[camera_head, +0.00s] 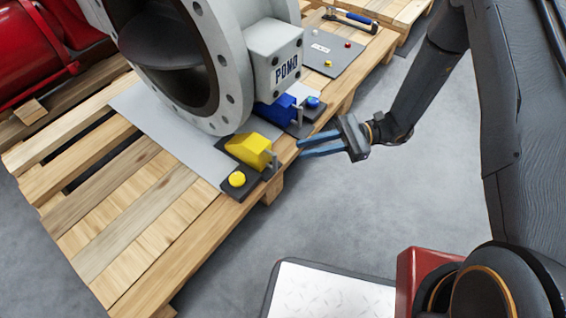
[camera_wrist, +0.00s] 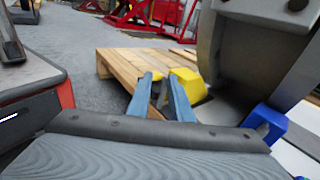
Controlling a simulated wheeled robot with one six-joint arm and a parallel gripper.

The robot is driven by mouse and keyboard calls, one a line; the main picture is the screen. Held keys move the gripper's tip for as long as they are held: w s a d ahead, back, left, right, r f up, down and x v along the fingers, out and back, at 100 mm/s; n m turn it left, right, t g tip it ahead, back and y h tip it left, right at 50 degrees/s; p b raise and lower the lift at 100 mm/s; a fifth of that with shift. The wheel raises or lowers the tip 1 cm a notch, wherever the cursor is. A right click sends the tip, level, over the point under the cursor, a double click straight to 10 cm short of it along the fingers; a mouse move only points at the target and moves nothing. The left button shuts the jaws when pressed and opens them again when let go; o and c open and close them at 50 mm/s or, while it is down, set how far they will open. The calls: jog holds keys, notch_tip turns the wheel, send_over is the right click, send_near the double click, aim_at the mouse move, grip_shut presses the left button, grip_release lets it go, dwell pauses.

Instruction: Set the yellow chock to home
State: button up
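The yellow chock (camera_head: 249,149) sits on a dark base plate at the pallet's near edge, beside the valve's round flange. It has a thin grey upright handle (camera_head: 274,160) on its right side. The chock also shows in the wrist view (camera_wrist: 188,84), just beyond the fingers. My gripper (camera_head: 301,148) has blue fingers, spread apart with a gap, pointing at the chock from the right. In the wrist view, a grey post shows in the gap between the fingertips (camera_wrist: 160,80). In the head view, the fingertips look short of the handle, apart from it.
A yellow button (camera_head: 237,179) is on the plate's near end. A blue chock (camera_head: 279,110) and blue button (camera_head: 312,102) lie just behind. The big grey valve (camera_head: 215,60) stands over the pallet (camera_head: 150,235). A hammer (camera_head: 350,19) lies at the back.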

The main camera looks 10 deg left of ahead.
notch_tip(320, 180, down, 5)
jog(key=w+m+t+y+b, duration=0.1)
jog(key=m, duration=0.1)
jog(key=b+x, duration=0.3)
jog(key=x, duration=0.4)
jog(key=shift+a+r, duration=0.2)
jog(key=shift+a, duration=0.25)
grip_shut()
